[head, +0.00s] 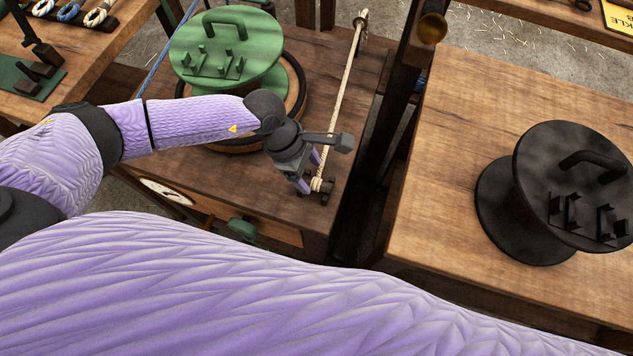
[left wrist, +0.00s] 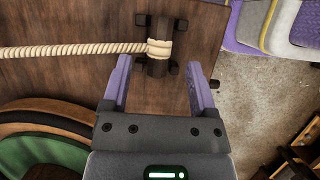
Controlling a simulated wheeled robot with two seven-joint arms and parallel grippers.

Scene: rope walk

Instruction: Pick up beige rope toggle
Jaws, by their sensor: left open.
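The beige rope toggle (head: 319,185) is at the near right corner of the dark brown bench top; beige rope is wound around a short dark crosspiece. In the left wrist view the beige winding (left wrist: 159,49) is at the top centre, with the crosspiece set among small dark supports. My left gripper (head: 308,172) is open above the toggle. In the left wrist view its two purple fingers (left wrist: 160,78) are apart, with the crosspiece's near end lying between their tips and the winding just beyond. The gripper partly hides the toggle in the head view. My right gripper is not in view.
The taut beige rope (head: 345,85) runs to a post at the bench's far edge. A green spool (head: 225,45) stands left of my gripper. A black spool (head: 570,165) stands on the lighter table (head: 450,150) at right, across a gap with a dark upright.

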